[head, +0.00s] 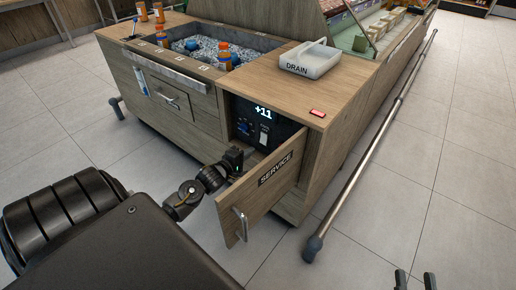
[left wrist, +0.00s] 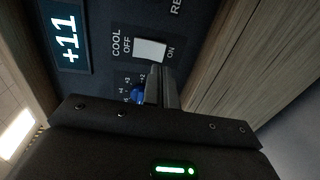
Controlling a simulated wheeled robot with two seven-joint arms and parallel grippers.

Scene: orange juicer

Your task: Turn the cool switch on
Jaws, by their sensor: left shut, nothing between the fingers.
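The cool switch (left wrist: 150,50) is a white rocker on a dark control panel, with COOL and OFF lettered on its left and ON at its lower right. I cannot tell its position. In the head view the panel (head: 243,121) sits inside the open service compartment. My left gripper (head: 236,157) is at the compartment opening, shut and empty. In the left wrist view its fingertips (left wrist: 162,72) are just below the switch; contact is unclear. My right gripper (head: 415,279) shows only as two separated fingertips at the bottom right edge, away from the counter.
The SERVICE door (head: 265,185) stands open to the right of my left gripper. A display (left wrist: 68,38) reads +11, and a blue knob (left wrist: 137,96) sits beside the fingers. A DRAIN tray (head: 309,61) and a red object (head: 317,113) lie on the countertop. A metal rail (head: 375,135) runs along the right.

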